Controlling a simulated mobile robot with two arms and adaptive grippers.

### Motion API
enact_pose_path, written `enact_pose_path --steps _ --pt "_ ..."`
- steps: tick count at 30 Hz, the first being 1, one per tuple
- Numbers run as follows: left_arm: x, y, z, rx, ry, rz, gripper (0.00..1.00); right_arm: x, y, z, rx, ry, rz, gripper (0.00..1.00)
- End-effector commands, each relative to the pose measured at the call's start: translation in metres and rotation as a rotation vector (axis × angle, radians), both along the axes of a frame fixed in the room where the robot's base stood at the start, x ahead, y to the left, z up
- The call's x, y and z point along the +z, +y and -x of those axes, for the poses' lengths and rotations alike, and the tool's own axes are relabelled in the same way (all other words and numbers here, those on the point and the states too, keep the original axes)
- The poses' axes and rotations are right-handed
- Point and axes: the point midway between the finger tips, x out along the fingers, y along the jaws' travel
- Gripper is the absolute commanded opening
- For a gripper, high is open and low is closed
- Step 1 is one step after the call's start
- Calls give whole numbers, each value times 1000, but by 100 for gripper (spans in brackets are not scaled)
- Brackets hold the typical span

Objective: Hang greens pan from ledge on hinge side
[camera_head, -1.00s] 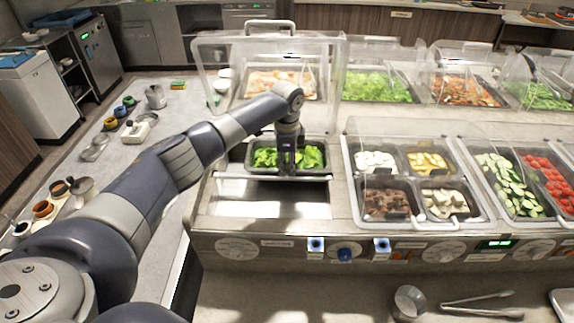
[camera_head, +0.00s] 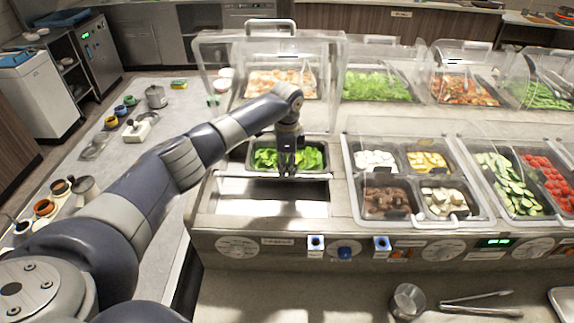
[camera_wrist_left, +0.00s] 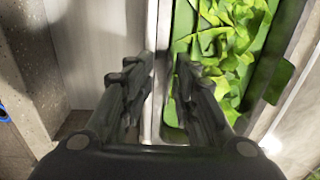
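The greens pan (camera_head: 250,163), a dark pan of green leaves, sits in the back part of the left well. A pale ledge (camera_head: 232,177) runs along its near side, and the well in front is empty. My left gripper (camera_head: 288,172) points down at the pan's near edge. In the left wrist view its two fingers (camera_wrist_left: 164,75) stand a little apart, with a pale strip at the pan's edge between them. The leaves (camera_wrist_left: 225,45) lie right of the fingers. No firm grip shows. My right gripper is not in view.
Clear lids (camera_head: 262,60) stand over the back wells. Pans of mushrooms, cheese and vegetables lie to the right. A small pot (camera_head: 408,300) and tongs (camera_head: 480,302) lie on the front counter. The left counter (camera_head: 165,150) has bare room.

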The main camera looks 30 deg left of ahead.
Motion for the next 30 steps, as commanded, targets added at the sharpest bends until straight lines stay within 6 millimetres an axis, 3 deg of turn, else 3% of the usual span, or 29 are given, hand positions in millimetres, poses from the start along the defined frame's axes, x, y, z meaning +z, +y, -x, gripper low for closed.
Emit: enact_pose_path --steps 14,19,30 --pt "-3 1 4 0 12 -2 36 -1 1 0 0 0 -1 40" --pt "19 0 3 1 7 -1 36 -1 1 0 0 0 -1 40" --pt "96 -3 7 -1 5 -1 36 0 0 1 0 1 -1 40"
